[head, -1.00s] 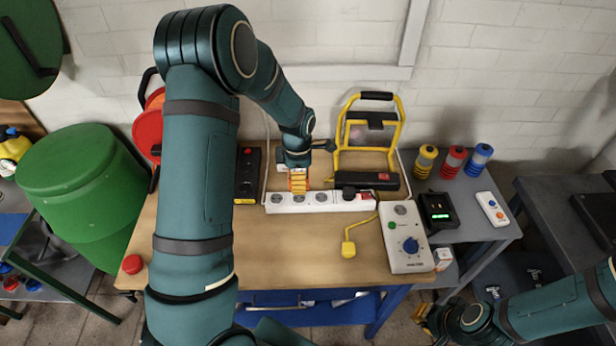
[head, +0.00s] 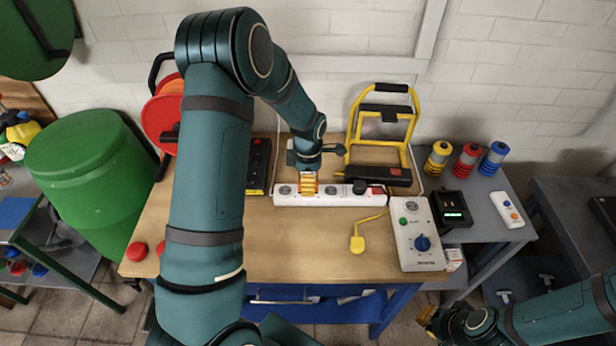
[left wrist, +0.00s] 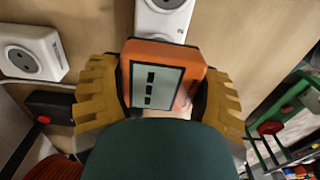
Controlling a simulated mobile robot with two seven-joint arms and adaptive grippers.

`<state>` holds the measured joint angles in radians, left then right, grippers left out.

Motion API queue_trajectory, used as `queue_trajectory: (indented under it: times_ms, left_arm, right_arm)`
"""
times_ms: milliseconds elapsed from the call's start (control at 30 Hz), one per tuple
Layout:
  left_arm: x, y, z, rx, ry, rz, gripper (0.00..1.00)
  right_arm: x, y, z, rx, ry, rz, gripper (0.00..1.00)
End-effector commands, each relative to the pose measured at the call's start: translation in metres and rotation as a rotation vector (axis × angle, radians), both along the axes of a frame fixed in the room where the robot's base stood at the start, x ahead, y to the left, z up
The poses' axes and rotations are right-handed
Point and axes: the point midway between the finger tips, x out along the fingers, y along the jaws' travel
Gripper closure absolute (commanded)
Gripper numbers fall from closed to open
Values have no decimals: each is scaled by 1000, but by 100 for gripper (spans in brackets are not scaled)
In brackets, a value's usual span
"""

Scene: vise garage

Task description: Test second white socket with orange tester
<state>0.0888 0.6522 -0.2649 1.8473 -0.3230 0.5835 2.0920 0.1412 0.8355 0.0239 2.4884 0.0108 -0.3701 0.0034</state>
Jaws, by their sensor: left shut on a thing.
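My left gripper (head: 308,176) is shut on the orange tester (left wrist: 189,55), whose grey screen with dark marks faces the left wrist camera. In the head view the tester is mostly hidden by the yellow fingers. They are at the second socket position from the left of the white socket strip (head: 345,199). The strip's left socket (head: 285,190) and another socket (head: 331,190) show on either side. Whether the tester's pins are seated is hidden. My right gripper (head: 430,318) is low at the right, away from the bench, too small to read.
A black plug sits in the strip's right part. A yellow plug (head: 357,244) on a cord lies in front, beside a white box with a blue dial (head: 418,240). A black strip (head: 258,165) and a yellow-framed lamp (head: 382,120) stand close by.

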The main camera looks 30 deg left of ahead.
Motion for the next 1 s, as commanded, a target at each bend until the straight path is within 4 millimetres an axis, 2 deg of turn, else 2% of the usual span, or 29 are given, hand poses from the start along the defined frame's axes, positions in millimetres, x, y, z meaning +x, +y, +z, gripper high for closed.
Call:
queue_trajectory:
  times_ms: [33, 200, 1000]
  left_arm:
    - [0, 0, -6, 0, 0, 0, 75]
    - [0, 0, -14, 0, 0, 0, 75]
    - [0, 0, -15, 1, -1, 0, 75]
  right_arm:
    - [0, 0, -5, -1, 0, 0, 100]
    - [0, 0, -10, -2, 0, 0, 100]
    - [0, 0, -12, -2, 0, 0, 100]
